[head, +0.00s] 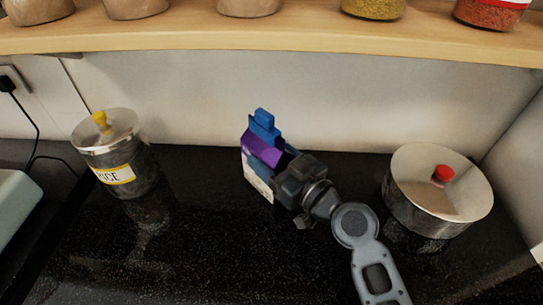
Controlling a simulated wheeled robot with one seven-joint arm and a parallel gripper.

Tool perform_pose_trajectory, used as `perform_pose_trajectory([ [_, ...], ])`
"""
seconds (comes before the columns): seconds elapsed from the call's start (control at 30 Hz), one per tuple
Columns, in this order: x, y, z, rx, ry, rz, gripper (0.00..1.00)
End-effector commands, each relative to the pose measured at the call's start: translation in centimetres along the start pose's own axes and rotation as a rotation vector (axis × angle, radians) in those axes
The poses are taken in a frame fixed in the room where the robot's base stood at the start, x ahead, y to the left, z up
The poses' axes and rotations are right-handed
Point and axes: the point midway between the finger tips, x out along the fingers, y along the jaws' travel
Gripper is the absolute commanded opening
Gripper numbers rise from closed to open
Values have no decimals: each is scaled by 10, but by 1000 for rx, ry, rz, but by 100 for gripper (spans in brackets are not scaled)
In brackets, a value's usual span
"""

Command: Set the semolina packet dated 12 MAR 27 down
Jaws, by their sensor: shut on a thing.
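A packet (251,171) with a purple top and a pale lower part is in the middle of the head view, over the black counter. My gripper (272,160) reaches it from the right and is shut on it. Blue parts show at the packet's top, and my gripper hides much of its right side. No date can be read on it from here. I cannot tell whether its bottom touches the counter.
A metal tin labelled RICE (118,160) with a yellow knob stands at left. A lidded pot (430,205) with a red knob stands at right. A wooden shelf (200,38) with several jars runs above. The counter (200,260) in front is clear.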

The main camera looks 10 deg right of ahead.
Motion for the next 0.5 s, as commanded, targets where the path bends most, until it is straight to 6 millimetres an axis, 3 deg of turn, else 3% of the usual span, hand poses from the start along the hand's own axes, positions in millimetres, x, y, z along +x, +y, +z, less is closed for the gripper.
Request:
perform_pose_trajectory([
  [0.17,0,0,2,0,3,1,12],
  [0.2,0,0,3,0,1,0,64],
  [0.5,0,0,2,0,0,0,89],
])
